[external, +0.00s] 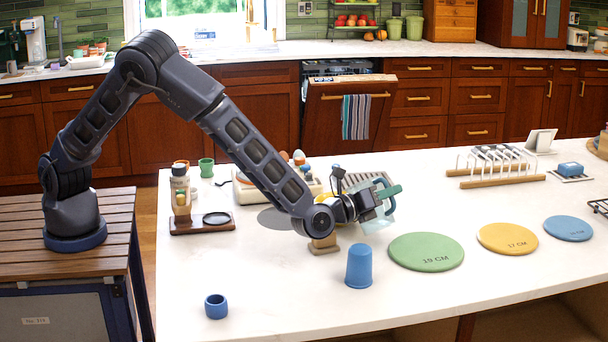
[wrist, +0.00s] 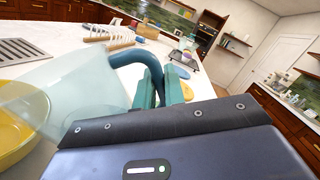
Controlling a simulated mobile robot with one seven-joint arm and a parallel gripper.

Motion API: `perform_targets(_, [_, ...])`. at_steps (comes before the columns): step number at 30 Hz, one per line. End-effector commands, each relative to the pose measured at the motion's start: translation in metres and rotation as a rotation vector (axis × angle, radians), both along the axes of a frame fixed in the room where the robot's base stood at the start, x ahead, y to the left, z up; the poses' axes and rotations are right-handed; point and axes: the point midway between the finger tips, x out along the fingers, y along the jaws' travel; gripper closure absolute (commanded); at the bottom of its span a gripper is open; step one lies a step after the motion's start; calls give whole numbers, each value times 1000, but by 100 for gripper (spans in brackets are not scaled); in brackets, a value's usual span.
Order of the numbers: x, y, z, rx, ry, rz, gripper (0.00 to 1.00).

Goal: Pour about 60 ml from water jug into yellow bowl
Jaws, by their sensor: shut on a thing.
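The water jug is a pale, see-through vessel with a teal-blue handle. In the wrist view its body (wrist: 85,95) fills the left and middle, and its handle (wrist: 135,55) passes between my green fingers. My gripper (wrist: 162,90) is shut on that handle. In the external view my gripper (external: 388,192) holds the jug (external: 376,225) over the island. The jug looks tilted; its water level cannot be made out. The yellow bowl (wrist: 12,142) shows at the left edge of the wrist view, partly behind the jug's clear wall.
A tall blue cup (external: 359,268) and a small blue cup (external: 216,307) stand near the front. Green (external: 426,252), yellow (external: 507,238) and blue (external: 568,228) discs lie to the right. A dish rack (external: 495,168) stands behind them.

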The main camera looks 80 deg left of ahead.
Motion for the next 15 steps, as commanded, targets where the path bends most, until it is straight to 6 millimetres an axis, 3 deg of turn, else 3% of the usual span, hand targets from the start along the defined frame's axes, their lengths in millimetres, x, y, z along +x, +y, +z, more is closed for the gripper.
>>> perform_targets(7, [-6,13,24,-145,-67,0,100])
perform_targets(15, [-9,21,26,-251,-113,0,100])
